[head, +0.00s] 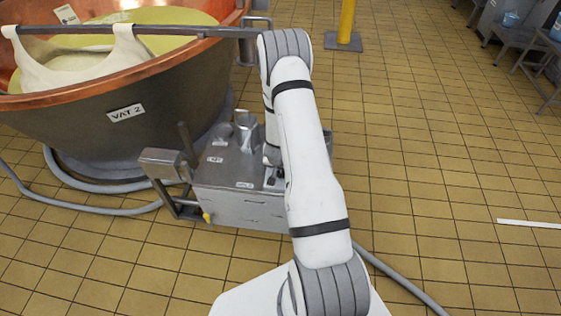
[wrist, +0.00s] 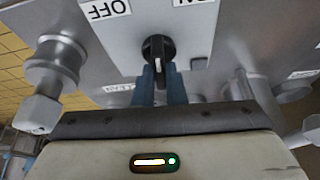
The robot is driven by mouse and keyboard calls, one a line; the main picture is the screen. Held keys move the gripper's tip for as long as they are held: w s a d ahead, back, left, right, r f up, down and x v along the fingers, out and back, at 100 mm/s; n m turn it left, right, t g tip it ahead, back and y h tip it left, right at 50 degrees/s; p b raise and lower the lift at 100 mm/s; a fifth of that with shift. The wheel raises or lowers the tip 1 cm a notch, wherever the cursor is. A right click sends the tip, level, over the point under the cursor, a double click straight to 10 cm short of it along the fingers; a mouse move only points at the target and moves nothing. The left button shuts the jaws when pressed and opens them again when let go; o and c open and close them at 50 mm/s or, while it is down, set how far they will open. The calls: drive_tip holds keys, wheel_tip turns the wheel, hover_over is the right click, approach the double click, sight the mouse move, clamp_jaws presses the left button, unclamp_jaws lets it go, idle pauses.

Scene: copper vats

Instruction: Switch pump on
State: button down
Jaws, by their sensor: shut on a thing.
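The pump unit (head: 237,205) is a grey metal box on the floor beside the copper vat. In the wrist view its panel (wrist: 130,45) carries a black rotary knob (wrist: 158,46) with a white mark on its lower part. An OFF label (wrist: 106,9) is at the upper left of the knob, and a partly cut-off label (wrist: 192,3), seemingly ON, is at the upper right. My gripper (wrist: 161,72) has its blue fingers shut on the knob. In the head view my arm hides most of the gripper and the knob.
The copper vat (head: 125,75) marked VAT 2 stands at the left, with a cloth (head: 85,65) hung from a bar. Grey hoses (head: 110,208) lie on the tiles. A yellow post (head: 346,20) stands at the back. The floor to the right is mostly clear.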

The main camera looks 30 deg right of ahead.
drive_tip(key=m+p, duration=0.1)
drive_tip(key=p, duration=0.1)
drive_tip(key=r+m+p, duration=0.1)
drive_tip(key=p, duration=0.1)
drive_tip(key=shift+w+a+g, duration=0.15)
drive_tip(key=shift+a+g, duration=0.05)
drive_tip(key=shift+g, duration=0.1)
drive_tip(key=m+p, duration=0.1)
drive_tip(key=p, duration=0.1)
drive_tip(key=m+g+h+p, duration=0.1)
drive_tip(key=m+p, duration=0.1)
drive_tip(key=shift+w+f, duration=0.15)
drive_tip(key=shift+f, duration=0.25)
drive_tip(key=c, duration=1.6)
unclamp_jaws()
drive_tip(key=shift+o, duration=0.6)
drive_tip(key=v, duration=0.7)
drive_tip(key=shift+a+r, duration=0.2)
drive_tip(key=shift+r, duration=0.1)
